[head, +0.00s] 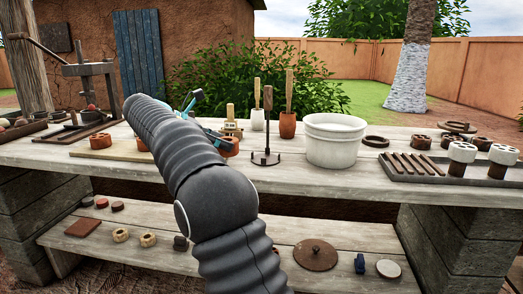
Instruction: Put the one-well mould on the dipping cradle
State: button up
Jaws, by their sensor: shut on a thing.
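My gripper (203,118) shows only in part behind my dark, ribbed arm, above the back-left middle of the bench. Blue parts of it stick out past the arm. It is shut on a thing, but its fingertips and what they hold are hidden. I cannot make out the one-well mould for certain. A dark stand with an upright rod (266,157) is on the bench right of my gripper. I cannot tell whether it is the dipping cradle. A reddish-brown piece (230,148) shows just beside the gripper; I cannot tell if they touch.
Several round, holed moulds (421,142) and a dark tray (440,172) fill the right end. A press (91,85) stands at left. The lower shelf (140,265) holds small pieces.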

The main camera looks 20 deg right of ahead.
aim_at(228, 140)
jog(key=d+b, duration=0.1)
jog(key=d, duration=1.1)
jog(key=shift+w+d, duration=0.1)
jog(key=shift+d, duration=0.2)
jog(key=shift+f+b, duration=0.65)
jog(key=shift+f, duration=1.1)
jog(key=shift+f, duration=0.15)
jog(key=o, duration=1.3)
jog(key=shift+f, duration=0.1)
jog(key=shift+r, duration=0.25)
jog(key=p+v, duration=0.2)
jog(key=v, duration=1)
jog(key=shift+p, duration=0.35)
